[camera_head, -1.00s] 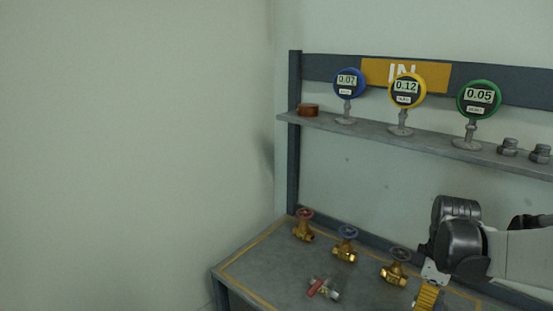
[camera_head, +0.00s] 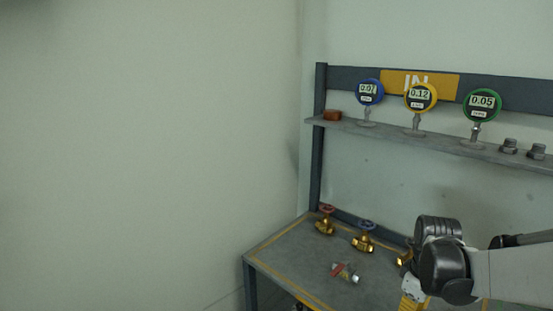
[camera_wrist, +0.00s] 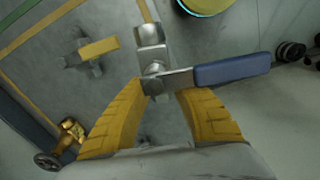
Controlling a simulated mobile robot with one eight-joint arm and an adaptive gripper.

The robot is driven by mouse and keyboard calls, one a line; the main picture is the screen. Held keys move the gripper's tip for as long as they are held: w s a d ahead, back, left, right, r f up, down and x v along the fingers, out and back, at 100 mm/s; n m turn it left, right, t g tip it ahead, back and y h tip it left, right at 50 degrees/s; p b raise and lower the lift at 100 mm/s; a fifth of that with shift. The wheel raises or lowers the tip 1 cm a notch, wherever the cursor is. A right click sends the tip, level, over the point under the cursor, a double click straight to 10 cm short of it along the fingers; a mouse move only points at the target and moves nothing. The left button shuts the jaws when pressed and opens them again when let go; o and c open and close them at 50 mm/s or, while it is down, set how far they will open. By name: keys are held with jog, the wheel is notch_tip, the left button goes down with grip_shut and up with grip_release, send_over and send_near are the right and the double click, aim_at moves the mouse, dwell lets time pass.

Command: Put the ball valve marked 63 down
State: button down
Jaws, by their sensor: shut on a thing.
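A steel ball valve with a blue lever (camera_wrist: 232,69) is held between the yellow fingertips of my gripper (camera_wrist: 163,92) in the wrist view. Its lever points right and its body (camera_wrist: 149,35) reaches away from the fingers. No 63 can be read on it. In the head view my gripper (camera_head: 411,295) is over the bench's right part, partly cut by the lower edge; the held valve cannot be made out there. The grey bench top (camera_head: 292,262) carries a red-lever ball valve (camera_head: 343,272). A yellow-lever ball valve (camera_wrist: 95,50) lies on the grey surface in the wrist view.
Brass gate valves (camera_head: 325,225) (camera_head: 363,242) stand along the bench's back; one with a dark wheel (camera_wrist: 47,160) is at the wrist view's lower left. A shelf (camera_head: 390,128) above holds gauges (camera_head: 420,97) and fittings (camera_head: 509,146). The bench's left front is clear.

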jog(key=w+a+f+m+b, duration=0.2)
jog(key=a+f+m, duration=0.1)
jog(key=a, duration=0.4)
jog(key=w+a+f+m+b, duration=0.1)
jog(key=w+a+f+m, duration=0.1)
jog(key=a+f, duration=0.4)
jog(key=shift+a+f+m+b, duration=0.3)
jog(key=shift+a+m+b, duration=0.05)
jog(key=shift+a+m, duration=0.5)
